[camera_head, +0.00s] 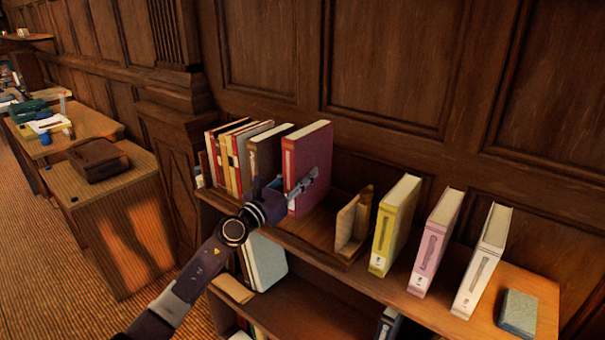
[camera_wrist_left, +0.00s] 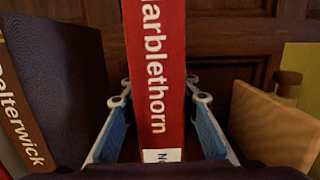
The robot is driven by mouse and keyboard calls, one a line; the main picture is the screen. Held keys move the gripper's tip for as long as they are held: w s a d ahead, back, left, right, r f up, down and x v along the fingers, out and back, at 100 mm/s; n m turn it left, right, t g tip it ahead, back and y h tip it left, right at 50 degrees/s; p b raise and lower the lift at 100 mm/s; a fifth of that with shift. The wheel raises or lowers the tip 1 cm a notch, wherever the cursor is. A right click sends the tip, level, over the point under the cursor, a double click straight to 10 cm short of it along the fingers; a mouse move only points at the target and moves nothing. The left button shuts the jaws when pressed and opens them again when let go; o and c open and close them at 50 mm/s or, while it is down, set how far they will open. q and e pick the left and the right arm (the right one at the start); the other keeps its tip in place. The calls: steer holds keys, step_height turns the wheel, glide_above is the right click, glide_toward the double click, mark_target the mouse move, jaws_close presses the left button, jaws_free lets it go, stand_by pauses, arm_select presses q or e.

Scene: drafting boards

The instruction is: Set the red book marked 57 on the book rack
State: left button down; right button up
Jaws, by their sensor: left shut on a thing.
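The red book (camera_head: 309,162) stands upright among the rack's books in the head view. In the left wrist view the red book (camera_wrist_left: 158,70) shows a spine lettered "arblethorn" and a white label cut off after "N"; no 57 is readable. My left gripper (camera_head: 297,190) is shut on the book, with blue-padded fingers on either side of its spine. The wooden book rack (camera_head: 322,232) sits on the shelf top, its end board (camera_head: 352,222) to the right of the book. I cannot tell whether the book's bottom touches the rack. My right gripper is out of view.
Several books fill the rack's left part, the brown one (camera_head: 262,158) nearest the red book. Free rack floor lies between the red book and the end board. Yellow (camera_head: 393,228), pink (camera_head: 434,245) and white (camera_head: 481,262) books stand further right, beside a small grey-green box (camera_head: 517,312).

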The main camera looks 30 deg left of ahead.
arm_select(q)
steer(key=shift+f+b, duration=1.25)
steer(key=shift+f, duration=0.45)
steer(key=shift+r, duration=0.1)
steer(key=c, duration=1.9)
jaws_free()
steer(key=shift+f, duration=0.4)
steer(key=shift+c, duration=0.2)
steer(key=o, duration=0.4)
steer(key=shift+s, duration=0.1)
steer(key=shift+o, duration=0.2)
steer(key=shift+d+r, duration=0.1)
